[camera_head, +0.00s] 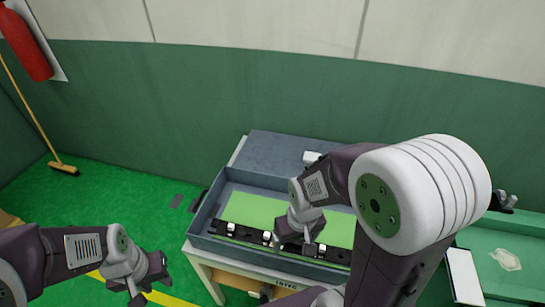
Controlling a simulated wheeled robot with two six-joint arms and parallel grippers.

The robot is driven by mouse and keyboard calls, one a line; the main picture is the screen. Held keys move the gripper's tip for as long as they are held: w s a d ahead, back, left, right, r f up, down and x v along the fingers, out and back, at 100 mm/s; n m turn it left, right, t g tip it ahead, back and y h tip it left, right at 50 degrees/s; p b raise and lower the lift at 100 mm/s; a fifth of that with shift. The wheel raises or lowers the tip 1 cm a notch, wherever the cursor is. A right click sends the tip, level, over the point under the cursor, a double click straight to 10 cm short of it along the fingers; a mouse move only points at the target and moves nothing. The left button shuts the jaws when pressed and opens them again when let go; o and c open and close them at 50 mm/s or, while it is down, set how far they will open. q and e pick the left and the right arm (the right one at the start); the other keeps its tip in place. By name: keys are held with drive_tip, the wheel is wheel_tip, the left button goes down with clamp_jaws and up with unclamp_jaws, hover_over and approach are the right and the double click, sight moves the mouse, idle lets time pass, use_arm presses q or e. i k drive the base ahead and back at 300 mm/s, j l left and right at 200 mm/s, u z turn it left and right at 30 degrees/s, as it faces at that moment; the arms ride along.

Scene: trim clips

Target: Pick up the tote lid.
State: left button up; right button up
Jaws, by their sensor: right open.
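A flat grey-blue panel, which looks like the tote lid (270,153), lies behind the open tote on the table. Its right part is hidden behind my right arm. The grey-blue tote (207,208) holds a green sheet (253,211) and a black strip (252,234) with several bright clips. My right gripper (308,250) is open over the front part of the tote, by the black strip and away from the lid. I cannot tell if it touches the strip. My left gripper (137,292) hangs above the green floor, left of the table; its fingers are too small to judge.
The light table (199,262) carries the tote. A green surface (512,245) with a pale patch and a white-topped slab (463,275) are at the right. A wall (150,100) stands behind. A broom (62,168) and red extinguisher (27,45) are far left.

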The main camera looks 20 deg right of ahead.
sight(267, 152)
drive_tip(key=i+j+u, duration=0.2)
drive_tip(key=j, duration=0.35)
drive_tip(key=i+j+u, duration=0.15)
drive_tip(key=i+j, duration=0.3)
drive_tip(key=i+j+u, duration=0.2)
drive_tip(key=i+j, duration=0.15)
drive_tip(key=j, duration=0.2)
drive_tip(key=i+z, duration=0.3)
drive_tip(key=i, duration=0.15)
drive_tip(key=i+j+z, duration=0.1)
drive_tip(key=i+z, duration=0.2)
drive_tip(key=i+l+z, duration=0.2)
drive_tip(key=i+z, duration=0.15)
drive_tip(key=z, duration=0.15)
drive_tip(key=i+z, duration=0.35)
drive_tip(key=z, duration=0.15)
drive_tip(key=i+z, duration=0.5)
drive_tip(key=i+j+z, duration=0.25)
drive_tip(key=z, duration=0.25)
